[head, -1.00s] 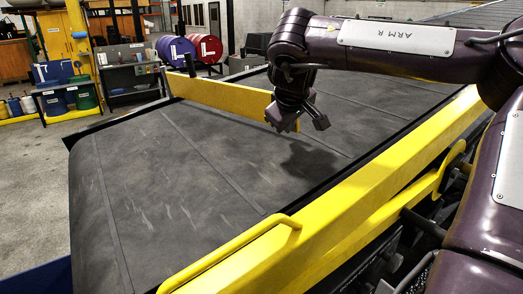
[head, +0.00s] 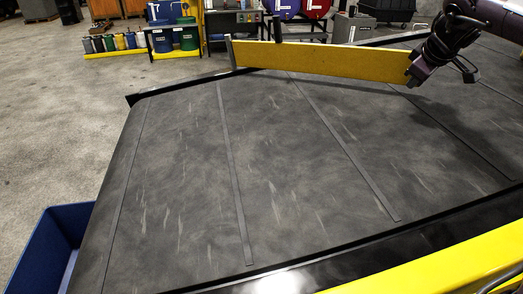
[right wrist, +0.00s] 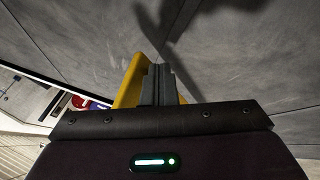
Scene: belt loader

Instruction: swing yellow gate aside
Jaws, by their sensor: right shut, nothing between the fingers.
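The yellow gate (head: 325,61) is a long flat bar in the upper part of the head view. Its left end is by a grey post at the belt's far edge, and its right end reaches out over the dark belt (head: 270,150). My right gripper (head: 413,80) is at the gate's right end, shut with nothing between its fingers. In the right wrist view the shut fingers (right wrist: 158,85) are close beside the yellow gate (right wrist: 131,80); whether they touch it is unclear. My left gripper is not in view.
A yellow rail (head: 450,272) runs along the belt's near side at lower right. A blue bin (head: 45,250) stands below the belt's left end. Barrels, bins and a shelf stand beyond the far edge. The belt's surface is clear.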

